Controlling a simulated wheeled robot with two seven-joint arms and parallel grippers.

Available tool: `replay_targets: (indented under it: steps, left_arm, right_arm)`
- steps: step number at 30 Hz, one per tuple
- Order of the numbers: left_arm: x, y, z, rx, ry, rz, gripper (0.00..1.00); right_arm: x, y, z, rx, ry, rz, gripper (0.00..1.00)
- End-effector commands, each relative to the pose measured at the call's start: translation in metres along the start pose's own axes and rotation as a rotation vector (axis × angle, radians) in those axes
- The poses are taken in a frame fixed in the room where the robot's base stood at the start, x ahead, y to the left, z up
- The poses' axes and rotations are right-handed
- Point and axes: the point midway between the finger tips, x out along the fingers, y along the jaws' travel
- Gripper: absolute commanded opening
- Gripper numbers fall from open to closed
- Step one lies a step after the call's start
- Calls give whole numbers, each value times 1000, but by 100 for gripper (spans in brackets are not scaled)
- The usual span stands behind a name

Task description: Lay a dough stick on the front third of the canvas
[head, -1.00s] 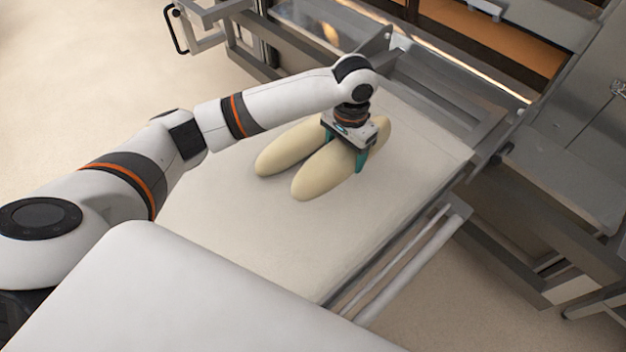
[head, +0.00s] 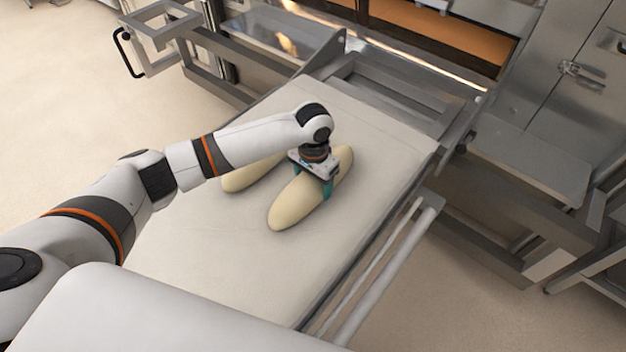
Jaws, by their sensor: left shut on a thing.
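A pale, long dough stick (head: 292,207) is on or just above the cream canvas (head: 205,268), about mid-length; contact with the canvas cannot be made out. My left gripper (head: 314,184), with teal fingers, is shut on this dough stick around its middle. A second dough stick (head: 242,180) lies on the canvas to the left, partly hidden behind my left arm. The near end of the canvas is hidden by a white rounded surface at the bottom. My right gripper is not in view.
A metal frame with rails (head: 385,262) runs along the right side of the canvas. The oven opening (head: 440,35) glows orange beyond the far end. The near part of the visible canvas is clear.

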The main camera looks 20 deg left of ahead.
Motion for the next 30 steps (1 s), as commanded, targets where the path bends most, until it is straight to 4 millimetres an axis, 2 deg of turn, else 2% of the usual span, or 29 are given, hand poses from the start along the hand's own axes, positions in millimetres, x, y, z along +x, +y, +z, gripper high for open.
replay_targets:
  steps: [5,6,9,10,20,23,30]
  left_arm:
    - [0,0,0,-1,-1,-1,34]
    - [1,0,0,-1,-1,0,75]
    - [1,0,0,-1,-1,0,91]
    - [1,0,0,-1,-1,0,93]
    - [-2,0,0,-1,-1,0,93]
    - [-15,0,1,-1,-3,-1,93]
    - [-66,0,1,1,-4,-1,93]
  right_arm:
    - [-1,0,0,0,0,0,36]
    - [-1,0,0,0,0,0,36]
    - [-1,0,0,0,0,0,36]
    - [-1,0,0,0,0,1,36]
    - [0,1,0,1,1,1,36]
    - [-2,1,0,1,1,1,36]
    - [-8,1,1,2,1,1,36]
